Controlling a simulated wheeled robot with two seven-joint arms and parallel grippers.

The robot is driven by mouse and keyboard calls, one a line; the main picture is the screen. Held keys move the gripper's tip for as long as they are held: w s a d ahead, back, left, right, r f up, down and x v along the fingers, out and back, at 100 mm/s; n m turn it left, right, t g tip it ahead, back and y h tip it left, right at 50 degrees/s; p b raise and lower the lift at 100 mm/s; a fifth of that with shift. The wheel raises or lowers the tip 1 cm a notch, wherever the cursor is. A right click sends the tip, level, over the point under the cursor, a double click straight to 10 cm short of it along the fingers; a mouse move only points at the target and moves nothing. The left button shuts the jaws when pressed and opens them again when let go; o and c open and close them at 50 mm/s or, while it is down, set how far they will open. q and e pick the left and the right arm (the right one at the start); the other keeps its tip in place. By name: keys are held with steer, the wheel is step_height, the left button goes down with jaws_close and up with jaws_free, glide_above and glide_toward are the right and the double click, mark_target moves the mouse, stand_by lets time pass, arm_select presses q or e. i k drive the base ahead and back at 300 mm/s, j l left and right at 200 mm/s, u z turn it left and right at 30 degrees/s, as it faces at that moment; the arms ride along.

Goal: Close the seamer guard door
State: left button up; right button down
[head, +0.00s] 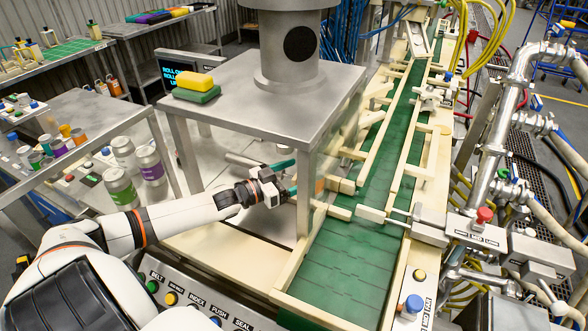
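The seamer (250,60) has a grey top plate on posts, with a thick column above it. A clear, faint panel (335,150) beside the front right post, along the conveyor side, looks like the guard door. Its edges are hard to make out, and I cannot tell how far open it stands. My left gripper (291,178) is at the front right post, below the top plate. Its two teal-tipped fingers are apart, and I see nothing held between them. I cannot tell whether it touches the post or the panel. My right gripper is out of view.
A green conveyor (345,255) with pale rails runs along the right. Pipes and a red-knobbed valve (484,215) stand beyond it. A labelled button panel (195,300) is in front. Cans (120,187) stand at the left. Yellow and green sponges (196,85) lie on the top plate.

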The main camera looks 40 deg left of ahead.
mark_target(127, 167)
steer(key=k+l, duration=0.15)
steer(key=k, duration=0.35)
steer(key=k+l, duration=0.2)
steer(key=k, duration=0.25)
steer(key=k+l, duration=0.15)
steer(key=k, duration=0.35)
